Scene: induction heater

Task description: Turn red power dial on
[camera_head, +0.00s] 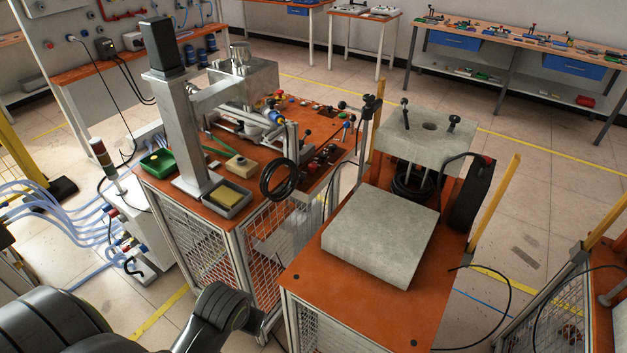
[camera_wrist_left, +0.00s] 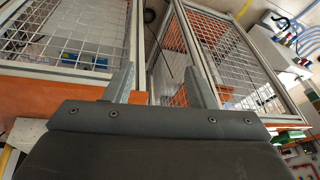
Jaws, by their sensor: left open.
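No clearly readable red power dial shows. A small red part (camera_head: 489,159) sits on top of the upright black box (camera_head: 470,196) at the right side of the orange bench; I cannot tell whether it is the dial, or its setting. My left arm (camera_head: 222,308) comes in low at the left in the head view, in front of the benches and well away from the black box. In the left wrist view my left gripper (camera_wrist_left: 162,82) is open and empty, its two grey fingers apart, with mesh-sided bench frames behind. My right gripper is not in view.
A grey slab (camera_head: 380,235) lies on the near orange bench (camera_head: 350,318). Yellow posts (camera_head: 495,200) stand at the right. A narrow gap separates the benches.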

